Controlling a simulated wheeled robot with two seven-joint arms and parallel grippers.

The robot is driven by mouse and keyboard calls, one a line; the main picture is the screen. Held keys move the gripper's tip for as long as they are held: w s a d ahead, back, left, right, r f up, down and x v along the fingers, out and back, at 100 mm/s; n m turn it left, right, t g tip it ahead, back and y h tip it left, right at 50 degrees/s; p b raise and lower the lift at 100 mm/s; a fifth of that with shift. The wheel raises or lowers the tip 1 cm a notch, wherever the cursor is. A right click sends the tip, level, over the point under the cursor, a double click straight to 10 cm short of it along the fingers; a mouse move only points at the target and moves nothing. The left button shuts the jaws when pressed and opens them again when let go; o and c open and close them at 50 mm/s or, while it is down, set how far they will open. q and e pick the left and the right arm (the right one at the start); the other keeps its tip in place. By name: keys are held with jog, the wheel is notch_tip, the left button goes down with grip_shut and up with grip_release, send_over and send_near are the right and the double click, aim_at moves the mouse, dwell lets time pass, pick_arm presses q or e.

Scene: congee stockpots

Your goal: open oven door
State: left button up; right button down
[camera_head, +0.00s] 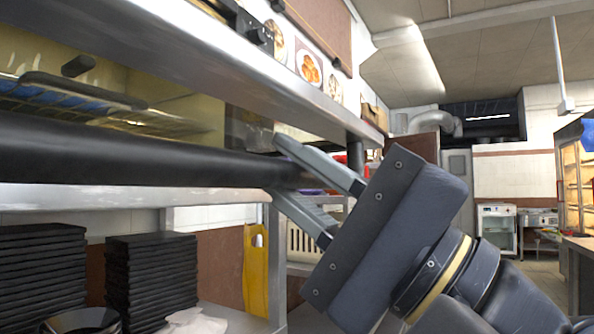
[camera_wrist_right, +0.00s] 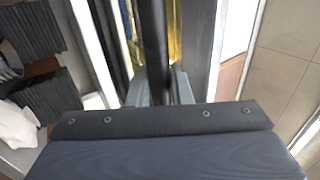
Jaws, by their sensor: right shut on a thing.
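A long, thick black bar, the oven door handle (camera_head: 130,155), runs across the left half of the head view. My right gripper (camera_head: 285,168) has one grey finger above the bar and one below it, near its right end, and is shut on it. In the right wrist view the handle (camera_wrist_right: 154,45) runs away from me between the two fingers (camera_wrist_right: 158,88). Behind the bar is the oven's lit, yellowish interior (camera_head: 185,115) with a wire rack. How far the door stands open I cannot tell. My left gripper is not in view.
A steel shelf edge (camera_head: 190,65) runs above the bar. Stacks of black trays (camera_head: 150,280) and a yellow item (camera_head: 255,270) are below. A lit cabinet (camera_head: 575,185) stands far right, with open floor (camera_head: 540,268) in front.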

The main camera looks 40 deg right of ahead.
jog(key=shift+w+a+f, duration=0.15)
jog(key=shift+w+f, duration=0.05)
jog(key=shift+f, duration=0.25)
jog(key=c, duration=1.4)
grip_release()
jog(key=shift+o, duration=0.2)
jog(key=shift+s+r, duration=0.1)
jog(key=shift+s, duration=0.1)
jog(key=p+v, duration=0.1)
jog(key=v, duration=0.5)
jog(key=shift+s, duration=0.15)
jog(key=shift+v, duration=0.75)
